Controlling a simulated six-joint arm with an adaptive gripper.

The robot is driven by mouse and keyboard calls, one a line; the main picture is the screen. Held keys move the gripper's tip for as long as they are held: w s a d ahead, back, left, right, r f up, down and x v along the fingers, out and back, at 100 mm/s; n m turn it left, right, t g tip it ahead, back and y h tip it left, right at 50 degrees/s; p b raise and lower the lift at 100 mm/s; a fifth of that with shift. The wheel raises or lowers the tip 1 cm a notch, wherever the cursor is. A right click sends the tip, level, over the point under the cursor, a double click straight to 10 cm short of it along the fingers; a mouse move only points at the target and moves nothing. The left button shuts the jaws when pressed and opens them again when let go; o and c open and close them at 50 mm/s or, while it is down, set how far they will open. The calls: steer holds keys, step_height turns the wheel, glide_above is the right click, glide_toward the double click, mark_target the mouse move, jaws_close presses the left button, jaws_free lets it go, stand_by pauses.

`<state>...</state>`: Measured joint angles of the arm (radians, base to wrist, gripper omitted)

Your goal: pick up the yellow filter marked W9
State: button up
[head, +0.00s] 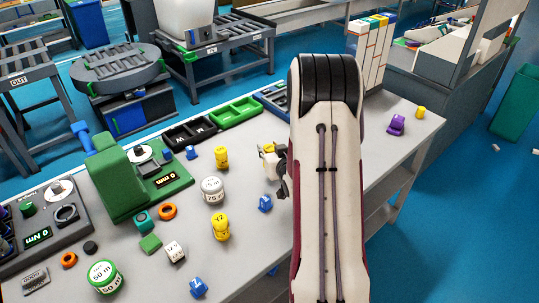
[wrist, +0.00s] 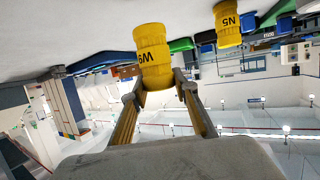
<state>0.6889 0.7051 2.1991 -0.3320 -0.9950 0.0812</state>
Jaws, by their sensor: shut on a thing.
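The yellow filter marked W9 (wrist: 152,56) is between the fingertips of my gripper (wrist: 160,88) in the wrist view. The fingers touch it on both sides at one end, and its W9 mark faces the camera. In the head view my gripper (head: 276,168) is over the middle of the table, left of my arm. A small yellow patch of the held filter (head: 268,148) shows there; the rest is hidden by the gripper. I cannot tell whether the filter touches the table.
A yellow filter marked N5 (wrist: 228,22) stands nearby in the wrist view. On the grey table (head: 250,250) are a white cylinder (head: 213,190), blue parts (head: 265,203), more yellow filters (head: 220,227) and a green machine (head: 115,185). Black and green trays (head: 235,112) lie behind.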

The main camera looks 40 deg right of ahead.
steer(key=shift+r, duration=2.75)
steer(key=shift+d, duration=0.1)
